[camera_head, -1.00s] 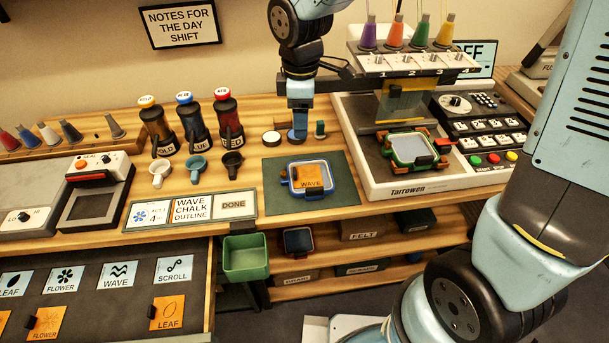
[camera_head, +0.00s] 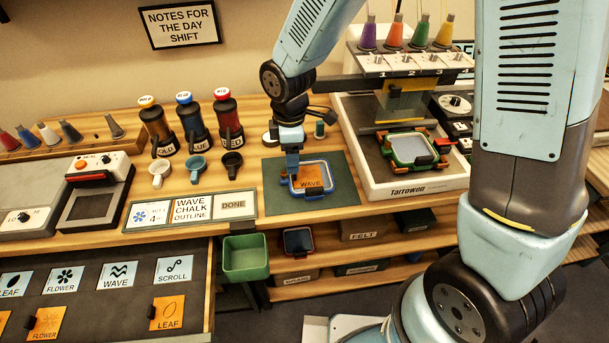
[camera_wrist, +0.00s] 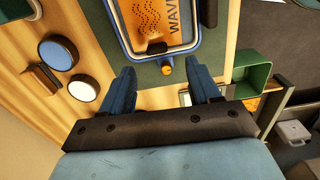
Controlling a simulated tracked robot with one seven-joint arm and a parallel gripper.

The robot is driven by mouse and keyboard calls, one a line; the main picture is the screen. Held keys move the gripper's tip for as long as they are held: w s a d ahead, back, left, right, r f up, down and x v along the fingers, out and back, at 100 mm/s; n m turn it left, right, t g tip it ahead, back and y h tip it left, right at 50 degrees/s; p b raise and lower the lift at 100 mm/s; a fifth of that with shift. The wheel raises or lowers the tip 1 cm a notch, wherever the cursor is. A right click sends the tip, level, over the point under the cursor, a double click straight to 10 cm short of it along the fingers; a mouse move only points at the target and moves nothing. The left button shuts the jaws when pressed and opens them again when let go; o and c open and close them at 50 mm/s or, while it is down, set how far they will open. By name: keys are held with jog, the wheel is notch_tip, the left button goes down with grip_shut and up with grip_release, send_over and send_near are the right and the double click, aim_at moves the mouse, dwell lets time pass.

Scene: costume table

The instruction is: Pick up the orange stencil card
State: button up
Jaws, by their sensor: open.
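An orange stencil card marked WAVE (camera_head: 313,182) lies inside a blue hoop frame (camera_head: 320,195) on the green mat (camera_head: 345,199). The card also shows at the top of the wrist view (camera_wrist: 156,22), with a dark tab (camera_wrist: 151,47) at its edge. My gripper (camera_head: 291,172) is at the left side of the frame, above the mat. In the wrist view its two blue fingers are apart (camera_wrist: 163,82) with nothing held between them, and the card lies beyond the fingertips. Other orange cards, LEAF (camera_head: 167,312) and FLOWER (camera_head: 46,323), lie in the drawer at the lower left.
A white machine tray (camera_head: 390,190) with a second, green hoop (camera_head: 412,150) stands to the right. Bottles (camera_head: 190,125), small cups (camera_head: 195,166) and a sign strip (camera_head: 190,210) are to the left. A green bin (camera_head: 245,259) hangs below the table edge.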

aim_at(307, 173)
jog(key=shift+w+d+f, duration=0.1)
jog(key=shift+w+f, duration=0.05)
jog(key=shift+f, duration=1.1)
jog(key=shift+w+d+f, duration=0.1)
jog(key=shift+f, duration=1.1)
jog(key=shift+c, duration=0.3)
jog(key=c, duration=1.1)
